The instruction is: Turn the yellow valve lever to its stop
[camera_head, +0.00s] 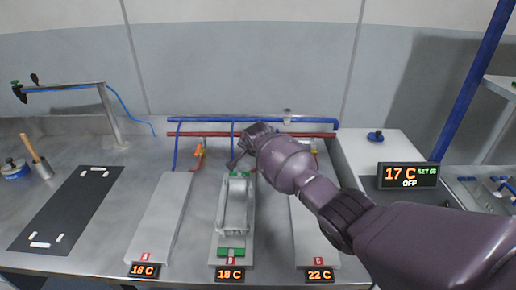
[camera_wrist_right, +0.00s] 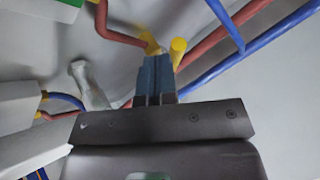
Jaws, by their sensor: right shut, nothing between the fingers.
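My right arm reaches in from the right in the head view, and its gripper (camera_head: 236,163) is at the back end of the middle plate, in front of the pipes. In the right wrist view the gripper (camera_wrist_right: 155,62) is shut and empty. A yellow lever (camera_wrist_right: 178,52) stands just right of the fingertips; whether they touch is unclear. Another yellow part (camera_wrist_right: 148,42) shows just beyond the tips. In the head view my gripper and wrist hide the middle valve. A yellow-orange valve (camera_head: 200,150) shows behind the left plate. My left gripper is not in view.
A red pipe (camera_head: 190,134) and a blue pipe (camera_head: 190,120) run along the back. The middle plate carries a metal frame with green ends (camera_head: 236,251). A black mat (camera_head: 65,210) lies left. The display (camera_head: 408,175) reads 17 C, OFF.

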